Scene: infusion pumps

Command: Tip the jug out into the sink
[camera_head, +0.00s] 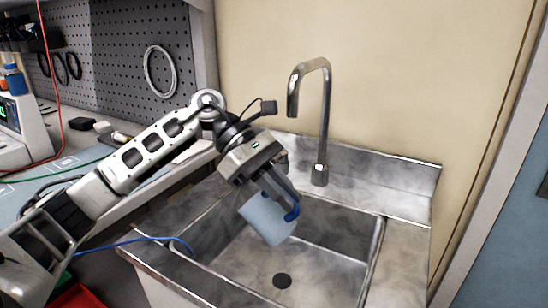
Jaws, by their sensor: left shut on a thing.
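My left gripper (280,190) reaches in from the left and is shut on the jug (266,220), by its blue handle side. The jug is pale blue and translucent, and it is held tilted over the basin. I cannot make out any liquid in or leaving the jug. The gripper's fingertips are partly hidden against the jug. My right gripper is not in view.
A tall steel faucet (325,120) stands behind the basin, right of the gripper. A workbench (35,195) with cables lies on the left. A pegboard (130,50) stands behind it. A red bin (78,297) shows at the bottom left. The basin's right part is clear.

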